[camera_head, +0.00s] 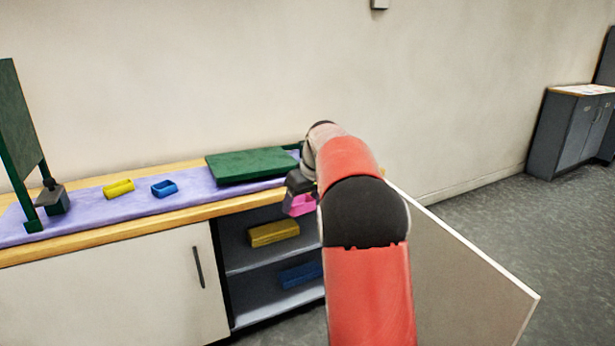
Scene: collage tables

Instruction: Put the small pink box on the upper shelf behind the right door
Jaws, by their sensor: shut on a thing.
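The small pink box (299,204) is in my gripper (301,190), at the front edge of the counter near the top of the open cabinet bay. My gripper is shut on it; my red and black arm hides part of the gripper and the bay's right side. The right door (455,275) stands wide open, swung out to the right. The upper shelf (245,260) shows inside the bay, with a yellow block (273,233) on it. A blue block (301,275) lies on the shelf below.
The left door (110,295) is shut. On the purple mat (85,222) lie a small yellow box (118,188), a small blue box (164,188) and a green board (250,164). A green stand (22,140) is at the far left. A grey cabinet (575,130) stands far right.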

